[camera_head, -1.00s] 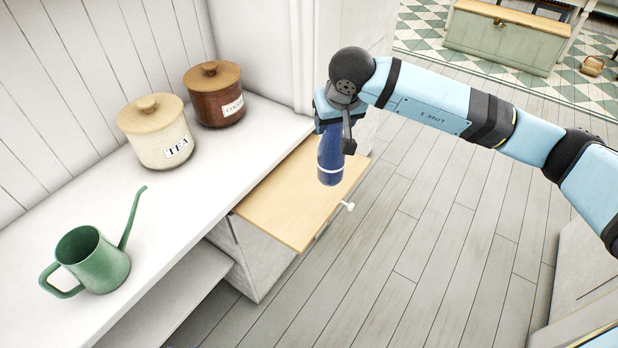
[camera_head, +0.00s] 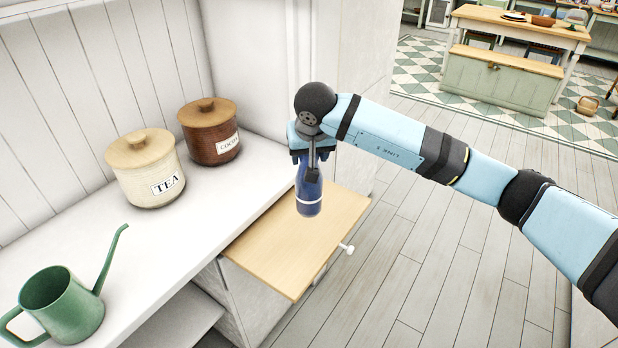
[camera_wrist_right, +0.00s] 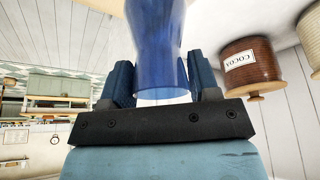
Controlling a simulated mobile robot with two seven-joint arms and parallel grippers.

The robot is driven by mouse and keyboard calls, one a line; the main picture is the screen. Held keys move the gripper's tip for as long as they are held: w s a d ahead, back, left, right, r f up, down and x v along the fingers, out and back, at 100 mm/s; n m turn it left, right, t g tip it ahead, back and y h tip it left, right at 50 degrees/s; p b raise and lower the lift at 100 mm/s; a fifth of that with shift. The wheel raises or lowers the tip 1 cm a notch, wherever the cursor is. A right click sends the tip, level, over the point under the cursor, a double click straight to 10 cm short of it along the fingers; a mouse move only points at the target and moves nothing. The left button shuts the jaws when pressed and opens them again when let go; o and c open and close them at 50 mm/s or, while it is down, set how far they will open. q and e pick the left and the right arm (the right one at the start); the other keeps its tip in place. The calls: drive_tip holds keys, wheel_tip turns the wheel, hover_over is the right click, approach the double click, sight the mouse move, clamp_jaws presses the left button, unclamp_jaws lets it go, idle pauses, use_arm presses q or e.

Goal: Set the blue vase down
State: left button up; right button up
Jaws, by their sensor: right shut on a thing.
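The blue vase (camera_head: 309,194) with a pale band near its base hangs upright from my right gripper (camera_head: 311,160) in the head view. It appears over the light wooden top (camera_head: 272,251) of a small cabinet; whether its base touches that top I cannot tell. In the right wrist view my right gripper (camera_wrist_right: 165,85) is shut on the vase (camera_wrist_right: 158,45), one finger on each side. My left gripper is not in view.
A white shelf (camera_head: 180,235) left of the wooden top holds a tea canister (camera_head: 146,175), a cocoa canister (camera_head: 208,135) and a green watering can (camera_head: 62,305). A white knob (camera_head: 346,249) sticks out at the cabinet's right. The wooden top around the vase is bare.

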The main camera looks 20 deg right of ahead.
wheel_tip(320, 180, down, 6)
drive_tip(key=shift+f, duration=0.15)
idle(0.3)
drive_tip(key=shift+f+b, duration=0.25)
drive_tip(key=shift+b, duration=0.05)
drive_tip(key=o, duration=1.3)
drive_tip(key=shift+o, duration=0.2)
drive_tip(key=shift+r, duration=0.15)
